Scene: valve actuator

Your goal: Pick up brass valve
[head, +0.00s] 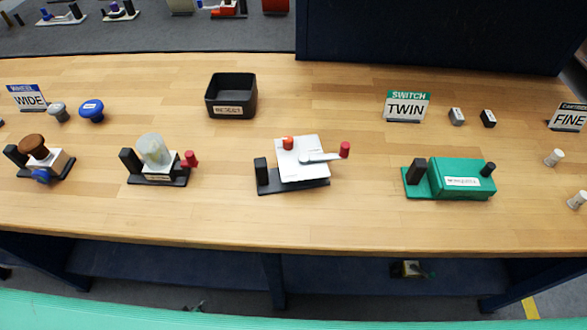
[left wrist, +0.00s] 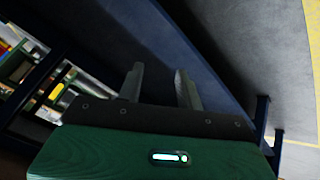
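A small brass-coloured and dark object (head: 408,269) lies low under the bench, on the lower shelf. It may be the brass valve, but it is too small and shaded to be sure. No other brass valve shows clearly on the bench top. My left gripper (left wrist: 160,72) shows only in the left wrist view, with its two fingers apart and nothing between them. It points at a dark floor and a dark blue panel, away from the bench top. My right gripper is in neither view.
The wooden bench (head: 350,228) holds a black reject bin (head: 231,97), a white fixture with red knobs (head: 303,160), a green box fixture (head: 462,180) and two smaller fixtures at left. A dark blue bench leg (head: 274,282) stands below. Coloured shelving (left wrist: 40,75) shows in the left wrist view.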

